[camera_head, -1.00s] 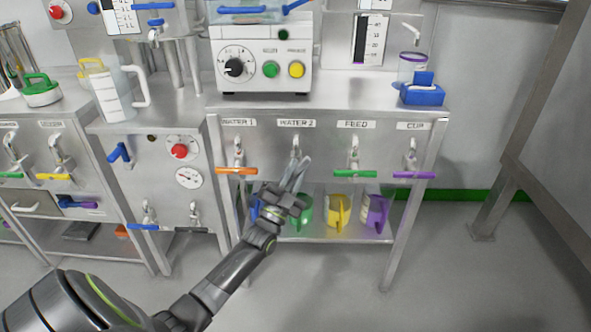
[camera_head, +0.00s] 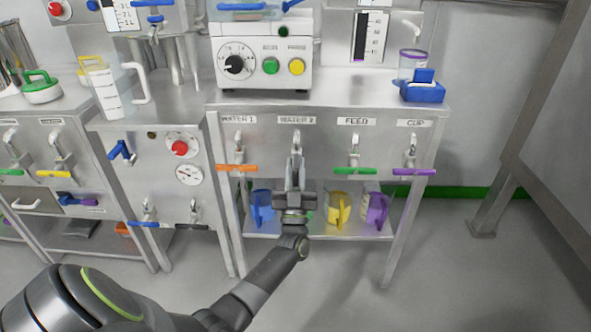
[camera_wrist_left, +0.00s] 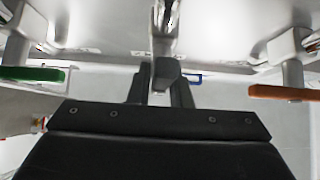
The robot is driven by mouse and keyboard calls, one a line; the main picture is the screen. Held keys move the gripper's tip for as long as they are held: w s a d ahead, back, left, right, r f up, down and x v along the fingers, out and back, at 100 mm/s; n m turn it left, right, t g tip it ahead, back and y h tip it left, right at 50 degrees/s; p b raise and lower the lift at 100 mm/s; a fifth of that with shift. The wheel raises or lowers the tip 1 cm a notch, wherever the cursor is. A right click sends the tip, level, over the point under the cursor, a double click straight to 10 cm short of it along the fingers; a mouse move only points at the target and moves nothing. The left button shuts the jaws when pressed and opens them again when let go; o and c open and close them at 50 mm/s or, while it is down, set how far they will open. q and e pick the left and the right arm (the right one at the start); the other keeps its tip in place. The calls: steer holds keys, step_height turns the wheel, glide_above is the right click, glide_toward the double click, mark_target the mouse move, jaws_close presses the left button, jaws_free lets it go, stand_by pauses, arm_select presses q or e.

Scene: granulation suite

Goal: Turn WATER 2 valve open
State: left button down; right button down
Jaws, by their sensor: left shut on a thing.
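The WATER 2 valve (camera_head: 297,140) sticks out of the steel panel under the WATER 2 label (camera_head: 297,120). My left gripper (camera_head: 295,168) is just below it, pointing straight up, its fingers shut on the valve handle. In the left wrist view the grey handle (camera_wrist_left: 167,77) sits between the two dark fingers, beneath the metal valve body (camera_wrist_left: 163,35). The fingers hide most of the handle, and its exact angle is hard to read. My right gripper is not in view.
The orange-handled WATER 1 valve (camera_head: 237,167) is to the left and the green-handled FEED valve (camera_head: 355,170) to the right, both with crosswise handles. A purple-handled CUP valve (camera_head: 413,171) is farther right. Coloured jugs, such as the yellow one (camera_head: 338,208), stand on the shelf below.

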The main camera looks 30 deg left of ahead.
arm_select(q)
steer(key=shift+f, duration=0.1)
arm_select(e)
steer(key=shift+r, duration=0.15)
arm_select(q)
steer(key=c, duration=1.3)
jaws_free()
steer(key=shift+v, duration=8.65)
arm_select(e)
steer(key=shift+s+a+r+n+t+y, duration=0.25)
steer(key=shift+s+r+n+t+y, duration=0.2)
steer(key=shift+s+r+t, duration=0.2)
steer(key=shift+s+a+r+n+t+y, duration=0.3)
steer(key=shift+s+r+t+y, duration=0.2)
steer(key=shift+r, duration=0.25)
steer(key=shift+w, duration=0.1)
